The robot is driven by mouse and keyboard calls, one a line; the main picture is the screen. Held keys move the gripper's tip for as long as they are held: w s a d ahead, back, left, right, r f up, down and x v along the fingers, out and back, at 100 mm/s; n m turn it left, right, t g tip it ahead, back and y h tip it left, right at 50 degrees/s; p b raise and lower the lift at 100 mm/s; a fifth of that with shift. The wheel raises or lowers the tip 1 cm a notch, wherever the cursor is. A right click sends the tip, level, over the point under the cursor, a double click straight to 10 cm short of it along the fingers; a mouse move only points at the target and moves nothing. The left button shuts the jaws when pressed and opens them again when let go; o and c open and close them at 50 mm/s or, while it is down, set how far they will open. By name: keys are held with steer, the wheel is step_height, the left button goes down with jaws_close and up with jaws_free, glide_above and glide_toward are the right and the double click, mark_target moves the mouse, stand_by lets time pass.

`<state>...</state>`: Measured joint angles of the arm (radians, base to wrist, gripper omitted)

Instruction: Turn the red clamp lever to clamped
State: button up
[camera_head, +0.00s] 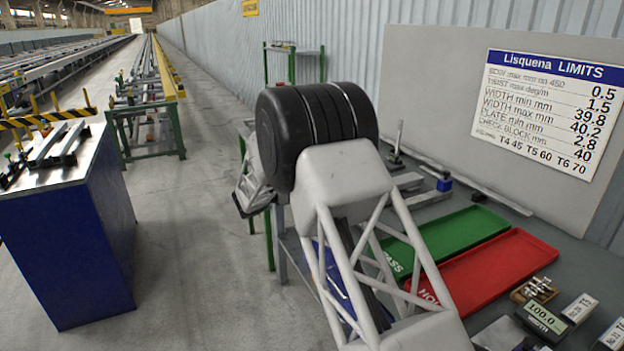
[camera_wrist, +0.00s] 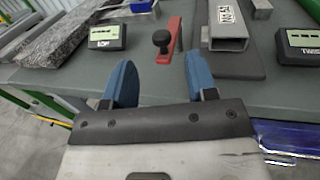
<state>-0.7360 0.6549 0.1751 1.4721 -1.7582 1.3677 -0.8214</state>
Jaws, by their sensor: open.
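The red clamp lever (camera_wrist: 174,36) shows in the wrist view as a narrow red bar on the grey bench top, running away from me. A black round knob (camera_wrist: 162,39) stands on it. My gripper (camera_wrist: 159,62) has two blue fingers, spread wide apart and empty. The lever lies beyond the fingertips, between their lines of reach, closer to the right finger. No contact shows. In the head view my own arm hides the gripper, and I cannot make out the lever.
A hollow metal profile (camera_wrist: 229,30) lies right of the lever. Small display boxes stand left (camera_wrist: 108,38) and right (camera_wrist: 299,47). A speckled block (camera_wrist: 66,40) lies far left. In the head view, green (camera_head: 455,237) and red (camera_head: 490,268) trays lie on the bench.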

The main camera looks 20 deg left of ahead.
steer(key=shift+w+d, duration=0.1)
steer(key=shift+x, duration=3.85)
jaws_close()
